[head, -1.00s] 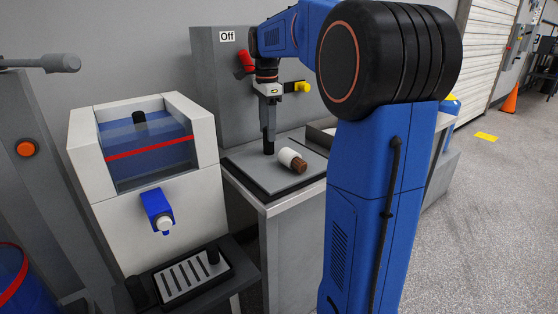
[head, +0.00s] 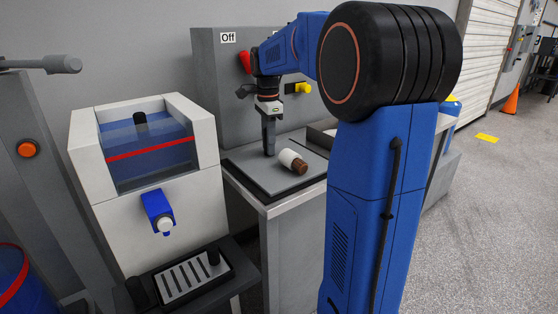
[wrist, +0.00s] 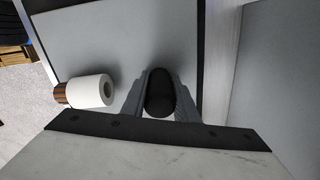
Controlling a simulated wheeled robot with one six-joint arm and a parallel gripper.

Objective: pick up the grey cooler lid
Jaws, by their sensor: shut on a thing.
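The grey cooler lid (head: 250,167) is a flat grey plate with a dark border below it, on the counter in the head view. It also shows in the wrist view (wrist: 110,35). My gripper (head: 269,150) points straight down at its back part. In the wrist view my gripper (wrist: 160,98) is shut on the lid's round black knob (wrist: 160,92), with a finger on each side. The plate looks flat; I cannot tell whether it is raised. A white cylinder with a brown end (head: 290,159) lies on its side on the plate, right of my gripper.
A grey cabinet marked "Off" (head: 213,75), with red and yellow handles, stands close behind my gripper. A white cooler (head: 88,150) with a blue tap (head: 158,208) stands left of the counter. A dark drip tray (head: 190,277) is below it.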

